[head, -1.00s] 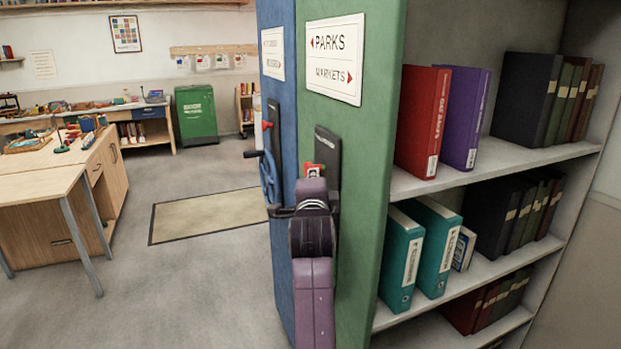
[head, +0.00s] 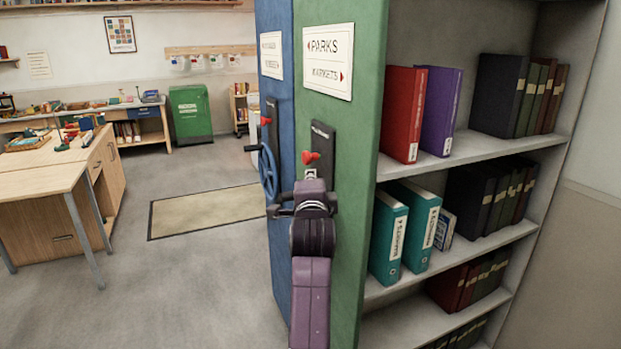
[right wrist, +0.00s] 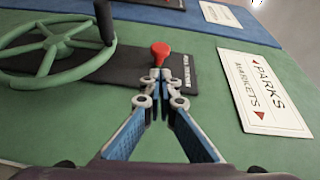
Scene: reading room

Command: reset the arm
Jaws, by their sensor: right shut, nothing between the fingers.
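My right gripper (right wrist: 156,88) is shut and empty in the right wrist view, with blue fingers pinched together. Its tips are just below a red lever knob (right wrist: 160,52) on a black plate (right wrist: 135,76) on the green shelf end; whether they touch it I cannot tell. In the head view my purple right arm stands before the green shelf end (head: 350,200), and the same red knob (head: 311,157) shows just above the gripper (head: 311,182). A green handwheel (right wrist: 55,50) is left of the gripper in the wrist view; the arm hides it in the head view. My left gripper is not in view.
A blue shelf end (head: 277,250) with a blue handwheel (head: 268,173) stands close behind the green one. Shelves with binders (head: 404,115) are at the right. A wooden table (head: 45,180) is at the left. Open floor and a mat (head: 205,212) lie between.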

